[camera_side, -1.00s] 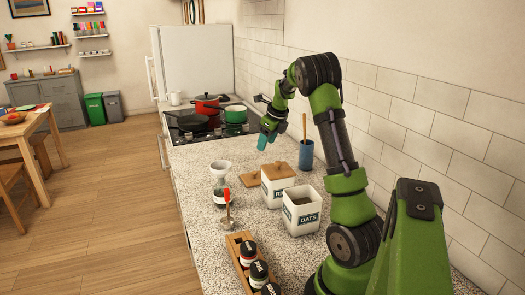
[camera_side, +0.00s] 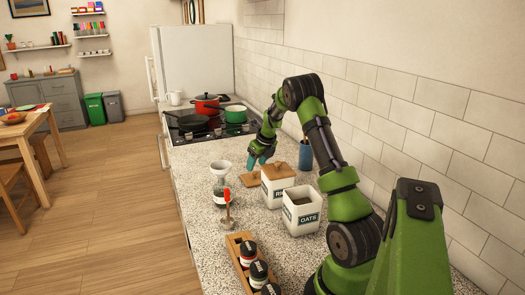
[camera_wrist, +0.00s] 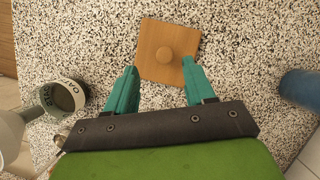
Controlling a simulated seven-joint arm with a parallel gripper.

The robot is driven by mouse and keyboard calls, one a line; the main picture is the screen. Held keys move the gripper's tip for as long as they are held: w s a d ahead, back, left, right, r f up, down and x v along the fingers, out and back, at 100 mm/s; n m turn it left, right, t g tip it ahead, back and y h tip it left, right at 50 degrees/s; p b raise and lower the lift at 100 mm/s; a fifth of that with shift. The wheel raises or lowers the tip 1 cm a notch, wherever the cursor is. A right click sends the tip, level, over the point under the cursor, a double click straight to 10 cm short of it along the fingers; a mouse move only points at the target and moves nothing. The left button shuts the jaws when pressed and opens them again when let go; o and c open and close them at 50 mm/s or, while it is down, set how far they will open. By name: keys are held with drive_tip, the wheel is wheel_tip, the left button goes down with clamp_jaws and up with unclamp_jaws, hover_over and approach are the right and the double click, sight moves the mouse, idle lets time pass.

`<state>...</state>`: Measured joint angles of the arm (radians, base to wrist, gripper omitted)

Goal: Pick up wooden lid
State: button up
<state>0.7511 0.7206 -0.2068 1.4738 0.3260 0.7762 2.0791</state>
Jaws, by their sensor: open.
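A square wooden lid (camera_side: 249,180) lies flat on the speckled counter, beside the white canister with a lid on. In the wrist view the lid (camera_wrist: 157,38) shows its round knob. My gripper (camera_side: 257,163) points down just above the lid. In the wrist view its teal fingers (camera_wrist: 159,66) are spread apart and empty, with the lid's near edge and knob between and just ahead of the tips. A second wooden lid (camera_side: 280,170) sits on the rice canister (camera_side: 278,189). The oats canister (camera_side: 302,213) is open on top.
A funnel stands in a jar (camera_side: 220,191) left of the lid. A blue cup (camera_side: 306,155) stands near the tiled wall. A spice rack (camera_side: 240,247) is at the front, and a stove with pots (camera_side: 206,121) is behind. The counter's left edge is close.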

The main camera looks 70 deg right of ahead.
sight(254, 172)
drive_tip(key=x, duration=0.5)
drive_tip(key=shift+s+d, duration=0.25)
clamp_jaws()
